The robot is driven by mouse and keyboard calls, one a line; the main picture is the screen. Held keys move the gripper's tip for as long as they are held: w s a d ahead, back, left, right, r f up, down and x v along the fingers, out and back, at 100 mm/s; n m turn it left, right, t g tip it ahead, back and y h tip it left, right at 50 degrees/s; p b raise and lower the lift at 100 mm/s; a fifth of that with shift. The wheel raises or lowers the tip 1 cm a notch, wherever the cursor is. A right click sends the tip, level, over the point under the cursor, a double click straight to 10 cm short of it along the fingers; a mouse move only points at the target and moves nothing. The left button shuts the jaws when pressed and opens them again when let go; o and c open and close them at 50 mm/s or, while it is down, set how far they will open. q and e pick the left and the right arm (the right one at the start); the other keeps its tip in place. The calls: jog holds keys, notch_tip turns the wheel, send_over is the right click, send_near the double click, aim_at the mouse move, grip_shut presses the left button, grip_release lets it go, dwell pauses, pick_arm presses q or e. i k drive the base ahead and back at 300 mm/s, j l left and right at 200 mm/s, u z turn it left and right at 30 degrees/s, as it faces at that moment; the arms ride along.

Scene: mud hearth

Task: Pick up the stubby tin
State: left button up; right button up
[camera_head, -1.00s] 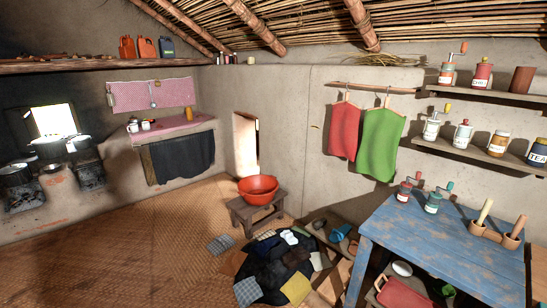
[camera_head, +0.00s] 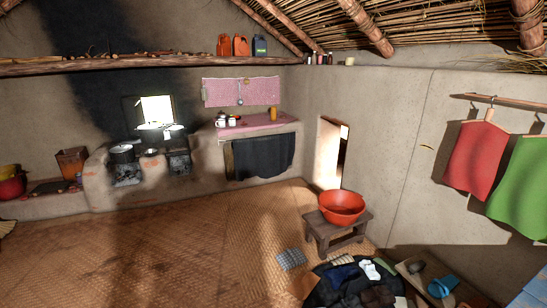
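I cannot make out for certain which thing is the stubby tin. On the pink-covered counter (camera_head: 250,124) at the back stand white cups (camera_head: 226,121) and an orange-yellow cylinder (camera_head: 273,114). Small containers (camera_head: 318,59) stand on top of the wall at the upper middle, with a pale short cylinder (camera_head: 349,61) to their right; they are too small to identify. Neither of my grippers is in view.
A red basin (camera_head: 342,204) sits on a wooden stool (camera_head: 336,234), with dark cloths (camera_head: 350,285) on the floor in front. A hearth with pots (camera_head: 122,154) is at the left back. The woven mat floor (camera_head: 160,245) is broadly clear.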

aim_at(350, 60)
jog(key=i+j+u, duration=0.1)
jog(key=i+u, duration=0.15)
jog(key=i, duration=0.15)
jog(key=i+u, duration=0.4)
jog(key=i, duration=2.35)
jog(key=i+z, duration=0.2)
jog(key=i, duration=0.6)
jog(key=i+j+z, duration=0.15)
jog(key=i+z, duration=0.35)
jog(key=i, duration=0.35)
jog(key=i+z, duration=1.2)
jog(key=i+j+z, duration=0.1)
jog(key=i+z, duration=0.3)
jog(key=i, duration=0.2)
